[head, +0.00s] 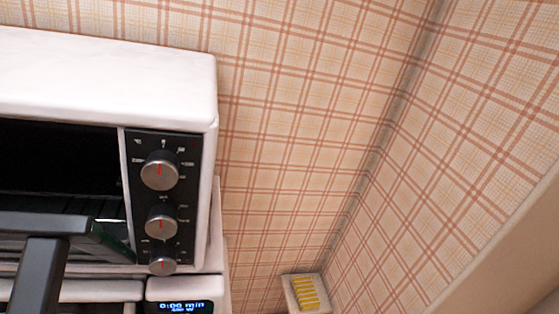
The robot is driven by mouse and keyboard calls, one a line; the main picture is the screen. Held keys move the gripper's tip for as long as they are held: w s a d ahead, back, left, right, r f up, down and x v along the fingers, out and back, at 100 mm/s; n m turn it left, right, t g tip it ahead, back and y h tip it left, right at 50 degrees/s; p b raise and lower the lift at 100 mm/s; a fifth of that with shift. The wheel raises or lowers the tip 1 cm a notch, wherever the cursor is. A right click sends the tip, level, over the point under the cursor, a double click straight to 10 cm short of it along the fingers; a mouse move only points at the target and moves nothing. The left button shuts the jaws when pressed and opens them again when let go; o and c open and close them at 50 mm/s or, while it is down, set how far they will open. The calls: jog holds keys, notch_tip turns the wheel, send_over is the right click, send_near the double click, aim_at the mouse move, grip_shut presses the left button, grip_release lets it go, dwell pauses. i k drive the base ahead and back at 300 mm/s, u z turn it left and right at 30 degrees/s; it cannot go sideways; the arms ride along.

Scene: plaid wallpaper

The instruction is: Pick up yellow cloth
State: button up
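A small yellow striped thing (306,293) shows at the bottom of the head view, right of centre. It may be the yellow cloth, but it is too small to be sure. It lies on or in a small pale holder (290,294) in the corner between two walls. The bottom of the holder is cut off by the picture edge. I cannot see my gripper's fingertips.
A white toaster oven (110,75) with several knobs fills the left side. Below it is a white appliance with a blue display (183,307). A dark grey bar (40,275) stands at lower left; I cannot tell what it belongs to. Plaid walls (300,130) meet at right.

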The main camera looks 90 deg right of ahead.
aim_at(304, 290)
jog(key=z, duration=0.8)
jog(key=k, duration=0.25)
jog(key=z, duration=1.35)
jog(key=k, duration=0.3)
jog(key=z, duration=0.1)
